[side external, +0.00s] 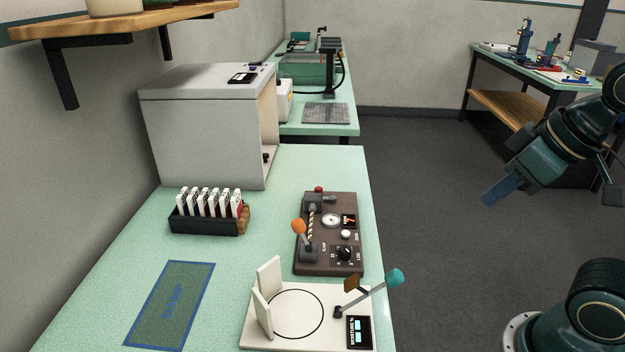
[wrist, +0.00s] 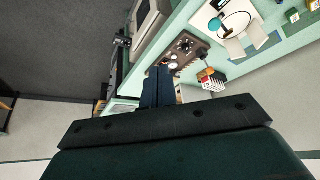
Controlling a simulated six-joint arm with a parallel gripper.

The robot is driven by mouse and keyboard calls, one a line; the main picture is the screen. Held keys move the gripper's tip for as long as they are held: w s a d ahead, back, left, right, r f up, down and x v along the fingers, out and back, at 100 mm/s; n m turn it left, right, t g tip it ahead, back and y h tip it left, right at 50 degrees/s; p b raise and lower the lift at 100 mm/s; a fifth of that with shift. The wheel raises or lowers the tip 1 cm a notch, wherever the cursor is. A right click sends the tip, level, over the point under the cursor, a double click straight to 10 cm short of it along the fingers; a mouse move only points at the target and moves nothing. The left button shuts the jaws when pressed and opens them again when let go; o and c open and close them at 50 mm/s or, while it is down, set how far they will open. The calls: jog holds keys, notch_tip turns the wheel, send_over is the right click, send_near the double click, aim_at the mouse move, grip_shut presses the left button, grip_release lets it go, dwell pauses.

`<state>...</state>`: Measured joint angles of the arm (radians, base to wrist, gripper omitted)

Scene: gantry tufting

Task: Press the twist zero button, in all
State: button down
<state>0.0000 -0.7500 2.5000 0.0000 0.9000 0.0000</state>
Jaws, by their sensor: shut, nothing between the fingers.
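The brown twist tester panel (side external: 328,262) lies on the green bench, with a round gauge (side external: 331,220), a twisted cord, an orange-knobbed lever (side external: 299,228) and a black dial (side external: 345,253). A small white button (side external: 346,235) sits below the gauge and a red one (side external: 319,189) is at the far edge; their labels are too small to read. My gripper (side external: 490,199) is shut and empty, held in the air well right of the bench. In the wrist view, the shut fingers (wrist: 158,76) point toward the panel (wrist: 187,44) and overlap its lower edge.
A moisture tester (side external: 262,335) with a teal-knobbed lever (side external: 394,277) stands in front of the panel. A black rack of white cards (side external: 205,220) and a grey cabinet (side external: 205,130) are to the left and behind. A blue-edged mat (side external: 170,305) lies front left.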

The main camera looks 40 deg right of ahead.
jog(key=shift+w, duration=0.15)
jog(key=m+t+y, duration=0.3)
jog(key=m, duration=0.2)
send_over(346, 233)
jog(key=s, duration=0.1)
notch_tip(346, 233, down, 10)
jog(key=shift+d, duration=0.25)
jog(key=shift+f, duration=0.1)
jog(key=shift+f, duration=4.3)
jog(key=shift+f, duration=0.2)
